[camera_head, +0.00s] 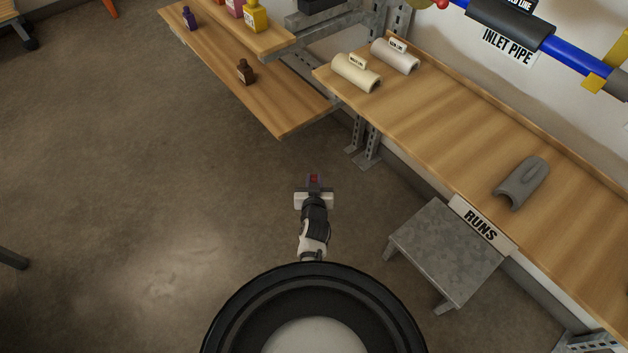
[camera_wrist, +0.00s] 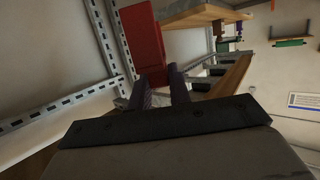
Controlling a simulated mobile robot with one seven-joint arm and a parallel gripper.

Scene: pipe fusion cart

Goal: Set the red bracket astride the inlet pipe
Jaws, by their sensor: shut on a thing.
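The red bracket (camera_wrist: 145,42) shows as a tall red block beyond the dark fingers of my gripper (camera_wrist: 160,82) in the wrist view. In the head view only a small red patch of the bracket (camera_head: 315,178) shows at the tip of my gripper (camera_head: 314,185). My gripper is shut on the bracket and holds it over open floor, left of the long shelf. The blue inlet pipe (camera_head: 568,53) runs along the wall at the upper right, well apart from my gripper. A white label reading "INLET PIPE" (camera_head: 508,48) is below its dark sleeve (camera_head: 505,22).
The long wooden shelf (camera_head: 440,125) bears two cream half-round pieces (camera_head: 356,72) (camera_head: 395,55) and a grey one (camera_head: 522,182). A grey stool (camera_head: 445,250) stands below it, by the "RUNS" sign (camera_head: 481,224). A lower shelf (camera_head: 290,105) holds small bottles.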

